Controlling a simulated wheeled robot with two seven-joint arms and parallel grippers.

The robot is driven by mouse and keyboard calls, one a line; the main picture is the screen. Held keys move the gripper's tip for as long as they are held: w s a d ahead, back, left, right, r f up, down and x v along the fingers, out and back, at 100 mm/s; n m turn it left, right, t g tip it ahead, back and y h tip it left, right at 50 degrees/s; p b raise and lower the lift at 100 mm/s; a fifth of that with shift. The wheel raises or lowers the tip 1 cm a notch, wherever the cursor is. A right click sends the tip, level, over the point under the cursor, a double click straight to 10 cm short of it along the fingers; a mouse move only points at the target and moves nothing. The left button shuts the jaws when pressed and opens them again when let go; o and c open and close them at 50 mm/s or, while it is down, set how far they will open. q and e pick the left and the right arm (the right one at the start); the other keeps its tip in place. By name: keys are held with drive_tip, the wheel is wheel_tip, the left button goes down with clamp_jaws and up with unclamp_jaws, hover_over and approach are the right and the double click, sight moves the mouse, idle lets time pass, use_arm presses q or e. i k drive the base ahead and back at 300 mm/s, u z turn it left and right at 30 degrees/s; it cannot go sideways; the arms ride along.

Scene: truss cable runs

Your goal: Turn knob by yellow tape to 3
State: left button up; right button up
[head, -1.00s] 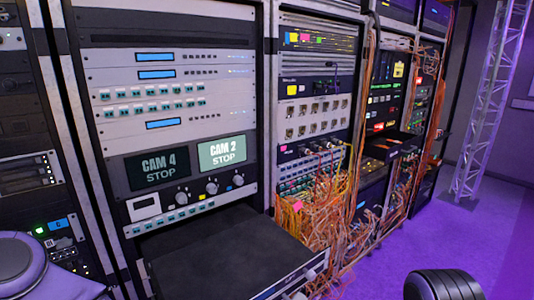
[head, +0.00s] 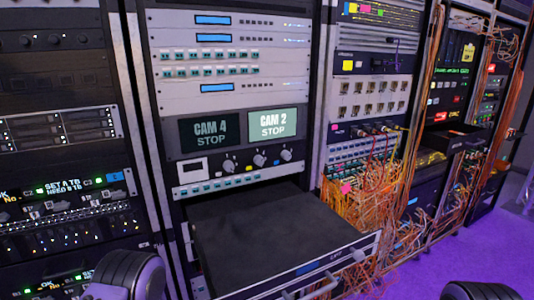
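A row of knobs sits on the grey panel under the two screens in the head view: a left knob (head: 228,166), a middle knob (head: 259,160) and a right knob (head: 286,155). A small yellow tape (head: 249,168) is on the panel between the left and middle knobs, closer to the middle one. The scale marks and the knobs' settings are too small to read. Neither gripper shows. Only dark rounded parts of my arms show at the bottom left and bottom right, well away from the knobs.
A black drawer (head: 275,235) with front handles juts out below the knob panel. Loose orange cables (head: 365,190) hang to its right. The screens read CAM 4 STOP (head: 210,131) and CAM 2 STOP (head: 273,124). Purple floor (head: 440,262) is open at the lower right.

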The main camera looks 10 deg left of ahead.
sight(259, 160)
drive_tip(key=k, duration=0.95)
drive_tip(key=u, duration=1.3)
drive_tip(key=i, duration=0.95)
drive_tip(key=z, duration=1.2)
